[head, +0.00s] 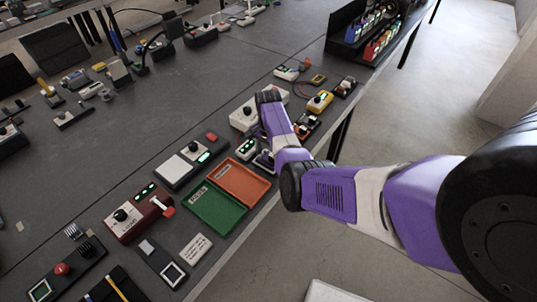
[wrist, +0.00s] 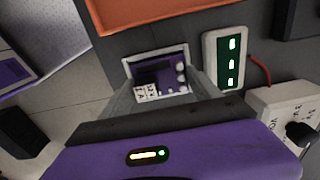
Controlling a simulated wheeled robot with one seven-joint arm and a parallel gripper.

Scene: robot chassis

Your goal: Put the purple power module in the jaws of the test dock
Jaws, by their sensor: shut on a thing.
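The purple power module (wrist: 162,72) has a purple face, a white socket block and pale round knobs. It sits between the two grey fingers of my gripper (wrist: 162,85) in the wrist view, and the fingers are closed on its sides. I cannot tell whether it is lifted off the bench. In the head view my gripper (head: 265,158) is low at the bench's edge, beside the orange tray, and mostly hides the module.
An orange tray (head: 264,177) and a green tray (head: 207,190) lie close to my gripper. A green-lit meter (head: 246,149) and a white knobbed box (head: 243,117) stand near it. A unit with a pale plate (head: 180,166) is farther left. The bench's middle (head: 180,95) is clear.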

